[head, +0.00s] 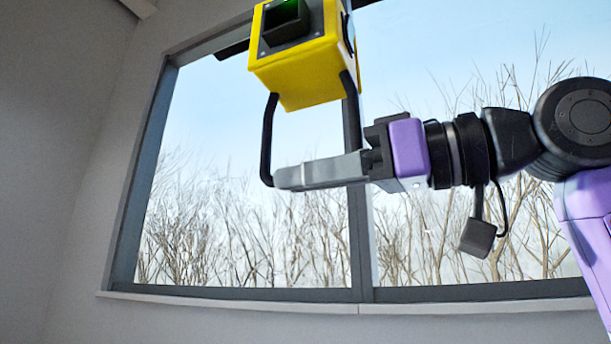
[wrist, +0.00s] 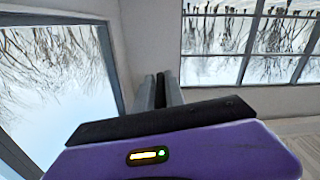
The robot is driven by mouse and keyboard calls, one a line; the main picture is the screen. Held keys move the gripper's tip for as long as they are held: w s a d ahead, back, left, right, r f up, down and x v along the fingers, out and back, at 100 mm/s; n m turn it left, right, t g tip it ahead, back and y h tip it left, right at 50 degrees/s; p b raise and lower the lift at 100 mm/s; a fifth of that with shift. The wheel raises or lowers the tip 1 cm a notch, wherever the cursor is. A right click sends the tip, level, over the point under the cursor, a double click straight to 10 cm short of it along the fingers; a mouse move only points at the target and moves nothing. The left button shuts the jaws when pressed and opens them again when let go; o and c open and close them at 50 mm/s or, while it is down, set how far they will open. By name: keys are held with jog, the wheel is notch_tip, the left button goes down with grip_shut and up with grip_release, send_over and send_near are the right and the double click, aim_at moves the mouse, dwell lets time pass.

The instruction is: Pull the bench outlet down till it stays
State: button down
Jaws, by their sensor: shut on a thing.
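The bench outlet (head: 304,75) is a yellow box with a dark socket panel and a small green light, hanging at the top of the head view. A black U-shaped handle (head: 268,135) hangs below it. My gripper (head: 282,178) reaches in from the right and is shut on the lower bar of the handle, just under the box. The fingers hide most of that bar.
A large window (head: 230,220) with a dark frame and bare trees outside stands behind the outlet. A pale sill (head: 230,299) runs below it. The wrist view shows more windows (wrist: 250,40) along another wall. The space under the outlet is clear.

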jog(key=shift+f, duration=0.15)
dwell(0.4)
notch_tip(320, 180, down, 55)
jog(key=b, duration=3.1)
jog(key=shift+s+b, duration=0.15)
jog(key=shift+b, duration=0.2)
jog(key=c, duration=1.5)
grip_release()
jog(key=shift+r, duration=0.2)
jog(key=shift+o, duration=0.2)
jog(key=v, duration=0.7)
jog(key=shift+d, duration=0.35)
jog(key=shift+s, duration=0.1)
